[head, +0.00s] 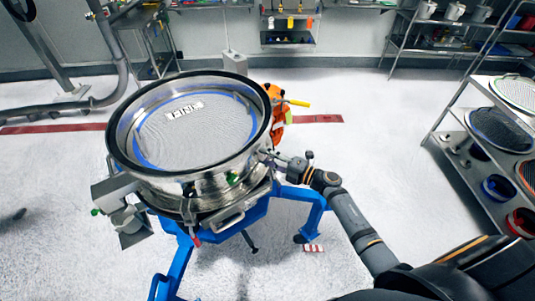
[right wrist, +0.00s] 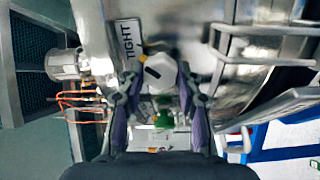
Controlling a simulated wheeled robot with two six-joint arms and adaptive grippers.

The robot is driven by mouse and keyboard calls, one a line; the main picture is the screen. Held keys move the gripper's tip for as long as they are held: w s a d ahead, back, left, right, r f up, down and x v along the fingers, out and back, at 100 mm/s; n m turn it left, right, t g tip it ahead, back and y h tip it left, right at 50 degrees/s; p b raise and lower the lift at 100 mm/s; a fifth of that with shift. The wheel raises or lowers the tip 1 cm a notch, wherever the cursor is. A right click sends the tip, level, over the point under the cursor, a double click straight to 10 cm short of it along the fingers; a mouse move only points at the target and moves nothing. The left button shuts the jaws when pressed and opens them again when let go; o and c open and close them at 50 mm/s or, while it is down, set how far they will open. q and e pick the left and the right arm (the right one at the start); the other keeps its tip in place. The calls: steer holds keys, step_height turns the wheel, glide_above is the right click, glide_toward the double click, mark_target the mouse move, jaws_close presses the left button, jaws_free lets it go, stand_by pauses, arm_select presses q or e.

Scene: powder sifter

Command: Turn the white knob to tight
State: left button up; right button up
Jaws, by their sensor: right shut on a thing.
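The white knob (right wrist: 160,72), with a dark mark on its face, is in the middle of the right wrist view. A white label reading TIGHT (right wrist: 128,40) is just above and left of it. My right gripper (right wrist: 160,85) is shut on the knob, one finger on each side. In the head view my right gripper (head: 272,157) reaches the right side of the round metal sifter (head: 190,188); the knob is hidden there. My left gripper is not in view.
The sifter stands on a blue frame (head: 314,203) and holds a mesh screen. A metal handle (head: 228,222) sticks out low on its front. A shelf rack with round sieves (head: 500,130) stands at the right.

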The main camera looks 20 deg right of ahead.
steer(key=shift+m, duration=0.5)
steer(key=o, duration=1.2)
steer(key=shift+c, duration=0.2)
steer(key=shift+s+d, duration=0.1)
steer(key=v, duration=1.1)
steer(key=shift+s+d, duration=0.25)
